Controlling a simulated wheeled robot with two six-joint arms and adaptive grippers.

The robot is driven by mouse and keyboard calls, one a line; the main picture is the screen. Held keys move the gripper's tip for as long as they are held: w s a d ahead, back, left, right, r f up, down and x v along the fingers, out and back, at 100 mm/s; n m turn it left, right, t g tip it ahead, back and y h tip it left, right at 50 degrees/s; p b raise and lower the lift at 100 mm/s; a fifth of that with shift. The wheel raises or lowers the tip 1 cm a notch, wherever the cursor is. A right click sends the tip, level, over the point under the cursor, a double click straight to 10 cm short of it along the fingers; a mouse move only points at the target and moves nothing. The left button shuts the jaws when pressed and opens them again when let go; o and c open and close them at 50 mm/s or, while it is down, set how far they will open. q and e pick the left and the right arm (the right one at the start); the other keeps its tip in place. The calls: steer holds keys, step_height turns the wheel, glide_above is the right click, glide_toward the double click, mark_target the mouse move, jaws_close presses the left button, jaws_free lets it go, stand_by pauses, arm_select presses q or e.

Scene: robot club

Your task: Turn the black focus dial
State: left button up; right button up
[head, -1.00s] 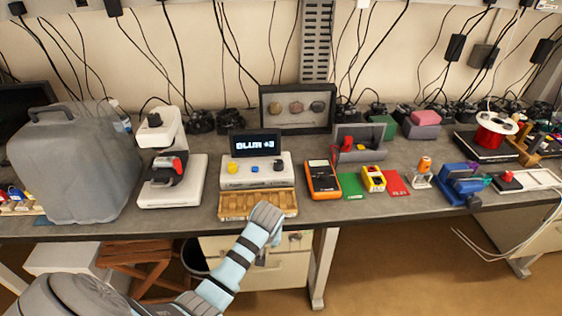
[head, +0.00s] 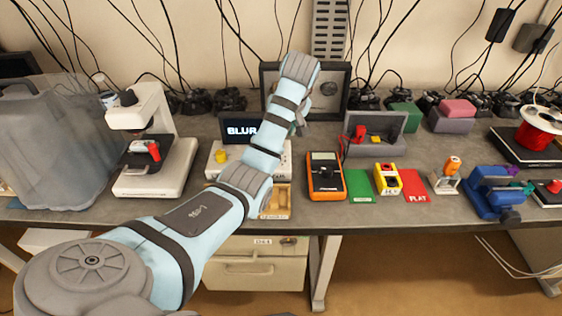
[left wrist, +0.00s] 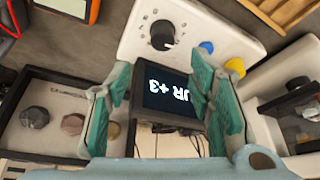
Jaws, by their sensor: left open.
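The black focus dial (left wrist: 162,35) sits on the white console (left wrist: 140,18), seen in the left wrist view with a white pointer mark. A blue button (left wrist: 206,47) and a yellow knob (left wrist: 235,66) are on the same console. Its dark display (left wrist: 166,90) reads "UR +3" there; the head view shows "BLUR" on the display (head: 236,129). My left gripper (left wrist: 160,98) is open and empty, its teal fingers spread on either side of the display, apart from the dial. In the head view my left arm covers the dial and part of the console (head: 215,165).
A wooden tray (head: 276,212) lies in front of the console. A white microscope (head: 160,175) stands left of it, an orange multimeter (head: 325,176) right. A framed rock display (head: 335,100) stands behind. The grey bench edge runs along the front.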

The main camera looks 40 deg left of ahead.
arm_select(q)
steer(key=s+f+b, duration=0.1)
steer(key=b, duration=0.1)
steer(key=s+a+f+b, duration=0.1)
steer(key=f+b, duration=0.1)
steer(key=shift+s, duration=0.3)
steer(key=w+f, duration=0.1)
steer(key=w+a+f, duration=0.1)
steer(key=f, duration=0.1)
steer(key=shift+w+p, duration=0.3)
steer(key=w+f, duration=0.2)
steer(key=shift+a+f, duration=0.3)
steer(key=shift+a, duration=0.05)
steer(key=shift+s+a, duration=0.1)
steer(key=shift+s, duration=0.05)
steer(key=shift+s+r, duration=0.2)
steer(key=shift+s, duration=0.1)
steer(key=shift+s+r, duration=0.1)
steer(key=shift+s, duration=0.1)
steer(key=shift+c, duration=1.4)
steer(key=shift+w, duration=0.15)
steer(key=c, duration=0.6)
steer(key=shift+c, duration=1.3)
arm_select(e)
steer(key=f, duration=0.5)
steer(key=shift+s+d+f, duration=0.15)
steer(key=shift+s+f, duration=0.05)
steer(key=shift+s, duration=0.15)
